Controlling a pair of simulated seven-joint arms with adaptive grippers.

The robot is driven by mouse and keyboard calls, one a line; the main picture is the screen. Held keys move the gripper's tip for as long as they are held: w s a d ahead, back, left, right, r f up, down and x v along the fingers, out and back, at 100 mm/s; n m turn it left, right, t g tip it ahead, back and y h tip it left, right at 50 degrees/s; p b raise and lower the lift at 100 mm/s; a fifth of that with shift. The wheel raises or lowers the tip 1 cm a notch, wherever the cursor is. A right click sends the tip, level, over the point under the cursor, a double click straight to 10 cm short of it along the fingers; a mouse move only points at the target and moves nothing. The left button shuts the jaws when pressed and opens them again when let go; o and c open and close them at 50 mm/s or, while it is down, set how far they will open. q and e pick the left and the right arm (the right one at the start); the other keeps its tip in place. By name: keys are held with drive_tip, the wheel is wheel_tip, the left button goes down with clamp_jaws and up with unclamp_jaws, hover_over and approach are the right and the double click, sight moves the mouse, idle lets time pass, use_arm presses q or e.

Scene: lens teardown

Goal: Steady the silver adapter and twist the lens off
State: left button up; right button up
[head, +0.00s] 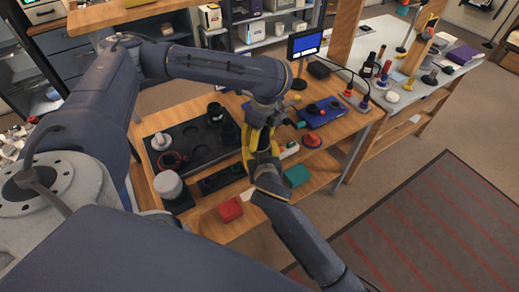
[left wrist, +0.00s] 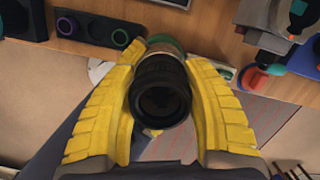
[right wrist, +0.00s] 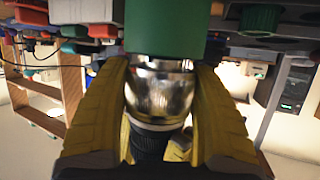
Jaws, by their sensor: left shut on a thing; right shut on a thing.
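A black lens (left wrist: 160,90) sits between the yellow fingers of my left gripper (left wrist: 160,72), which is shut on it. Behind the lens in the left wrist view is a green ring-like part (left wrist: 165,42). The silver adapter (right wrist: 160,90) is a shiny metal cylinder between the yellow fingers of my right gripper (right wrist: 162,75), which is shut on it. In the right wrist view a green cylinder (right wrist: 165,30) is above the adapter and the black lens (right wrist: 150,140) is below it. In the head view my left gripper (head: 252,135) is above the bench; the arms mostly hide the lens and adapter.
A black tray (head: 225,152) with several round parts lies on the wooden bench at left. A red block (head: 230,210) and a teal block (head: 297,176) are near the front edge. A blue tray (head: 315,115) and a small monitor (head: 305,43) stand farther back.

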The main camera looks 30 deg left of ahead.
use_arm(q)
drive_tip(key=shift+r, duration=1.1)
use_arm(e)
drive_tip(key=shift+f, duration=0.1)
idle(0.7)
use_arm(q)
drive_tip(key=shift+r, duration=2.4)
use_arm(e)
drive_tip(key=o, duration=1.7)
drive_tip(key=shift+w+a+r+v, duration=0.1)
drive_tip(key=shift+r+v, duration=0.25)
drive_tip(key=shift+v, duration=1.3)
drive_tip(key=shift+w+a+r+v, duration=0.1)
drive_tip(key=shift+r+v, duration=0.25)
drive_tip(key=shift+v, duration=1.25)
drive_tip(key=shift+w+a+r+v, duration=0.15)
drive_tip(key=shift+r+v, duration=0.15)
drive_tip(key=shift+v, duration=1.35)
